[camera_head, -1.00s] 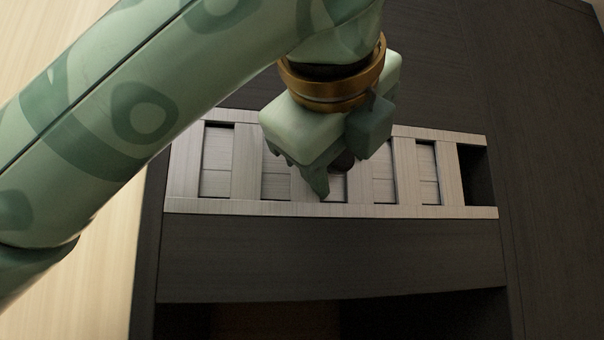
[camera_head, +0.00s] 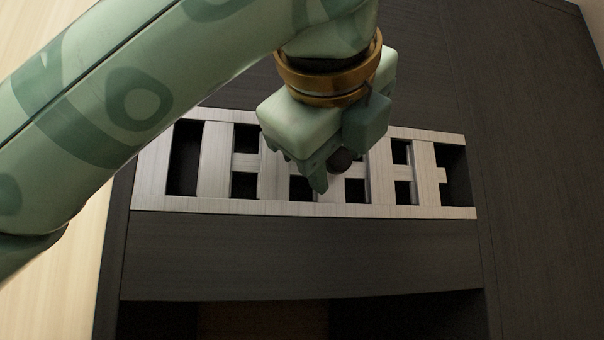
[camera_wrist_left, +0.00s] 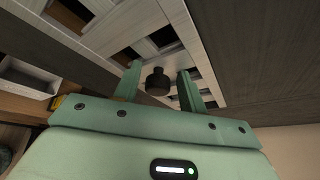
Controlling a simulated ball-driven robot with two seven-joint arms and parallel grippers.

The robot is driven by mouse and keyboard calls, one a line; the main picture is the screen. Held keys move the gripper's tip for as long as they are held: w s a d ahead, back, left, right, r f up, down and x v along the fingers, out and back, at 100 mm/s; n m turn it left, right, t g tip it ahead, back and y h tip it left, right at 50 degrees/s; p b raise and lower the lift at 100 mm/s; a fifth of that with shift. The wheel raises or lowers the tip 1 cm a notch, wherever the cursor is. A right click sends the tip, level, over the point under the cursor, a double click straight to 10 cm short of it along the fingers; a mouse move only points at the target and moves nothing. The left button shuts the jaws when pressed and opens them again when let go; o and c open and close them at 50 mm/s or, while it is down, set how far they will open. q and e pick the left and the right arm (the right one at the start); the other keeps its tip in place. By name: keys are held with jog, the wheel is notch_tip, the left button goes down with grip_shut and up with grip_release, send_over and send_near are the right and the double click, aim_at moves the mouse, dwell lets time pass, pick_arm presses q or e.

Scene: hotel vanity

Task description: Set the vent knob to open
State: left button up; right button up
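The vent is a pale slatted panel (camera_head: 150,180) set in a dark cabinet front. Its dark round knob (camera_head: 340,160) sits near the middle of the vent, partly hidden by my left gripper (camera_head: 330,165). In the left wrist view the knob (camera_wrist_left: 157,82) stands between the two green fingers of my left gripper (camera_wrist_left: 159,86), with a visible gap to each finger. The fingers are apart and not closed on it. Dark openings show between the slats, each partly crossed by pale pieces; the far-left opening is fully dark. My right gripper is not in view.
A dark cabinet panel (camera_head: 300,255) lies below the vent, with a dark recess (camera_head: 400,315) under it.

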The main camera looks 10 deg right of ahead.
pick_arm(q)
jog(key=shift+w+d+f, duration=0.1)
jog(key=shift+w+d, duration=0.05)
jog(key=shift+d, duration=0.35)
jog(key=shift+a, duration=0.2)
jog(key=b+v, duration=0.5)
jog(key=v, duration=1.1)
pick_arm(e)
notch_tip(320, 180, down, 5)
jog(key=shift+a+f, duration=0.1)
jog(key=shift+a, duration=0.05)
pick_arm(q)
jog(key=shift+d, duration=0.1)
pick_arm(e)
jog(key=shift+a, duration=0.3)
